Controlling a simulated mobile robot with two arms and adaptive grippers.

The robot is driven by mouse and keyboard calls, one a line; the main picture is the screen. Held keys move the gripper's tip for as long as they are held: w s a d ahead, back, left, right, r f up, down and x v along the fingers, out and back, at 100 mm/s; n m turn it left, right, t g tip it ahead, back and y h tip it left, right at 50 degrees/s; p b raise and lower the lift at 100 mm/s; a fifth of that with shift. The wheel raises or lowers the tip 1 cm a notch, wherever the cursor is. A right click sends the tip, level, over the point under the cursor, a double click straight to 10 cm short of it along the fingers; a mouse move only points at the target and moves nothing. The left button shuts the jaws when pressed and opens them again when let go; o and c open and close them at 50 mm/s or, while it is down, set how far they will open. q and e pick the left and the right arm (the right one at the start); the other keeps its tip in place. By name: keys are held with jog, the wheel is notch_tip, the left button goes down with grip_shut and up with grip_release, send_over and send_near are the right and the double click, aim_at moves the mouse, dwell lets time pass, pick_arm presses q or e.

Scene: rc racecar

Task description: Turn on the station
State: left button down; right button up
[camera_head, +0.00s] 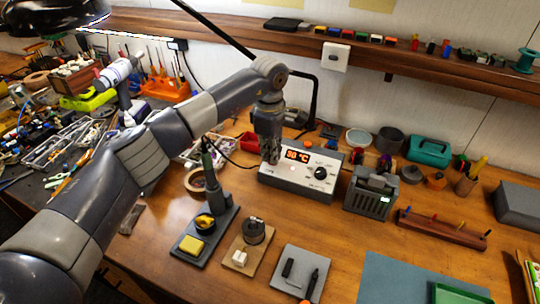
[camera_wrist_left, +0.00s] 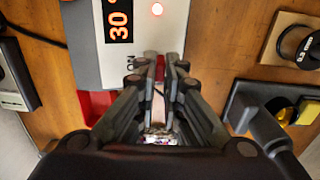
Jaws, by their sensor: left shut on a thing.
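The station (camera_head: 291,184) is a light grey box on the wooden bench, with a black dial on its right. Its display (camera_head: 299,155) is lit orange and reads about 30 °C; a red light glows on the panel. My left gripper (camera_head: 271,159) points down at the station's left end. In the left wrist view, the station (camera_wrist_left: 172,38) lies ahead of the fingertips (camera_wrist_left: 160,58). The fingers are close together, with a small red part of the station's edge between them, mostly hidden. My right gripper is in neither view.
A soldering iron stand (camera_head: 217,232) with a yellow sponge and a solder spool (camera_head: 254,230) stand in front. A grey fan unit (camera_head: 372,192) is right of the station. A red bin (camera_head: 249,141) is close behind my gripper. Bare bench shows at the front left.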

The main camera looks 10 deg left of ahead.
pick_arm(q)
jog(key=shift+w+g+b, duration=0.25)
jog(key=shift+g+b, duration=0.05)
jog(key=shift+g, duration=0.3)
dwell(0.3)
jog(key=c, duration=1.7)
grip_release()
jog(key=r, duration=1.2)
jog(key=shift+w+d, duration=0.1)
jog(key=shift+w, duration=0.2)
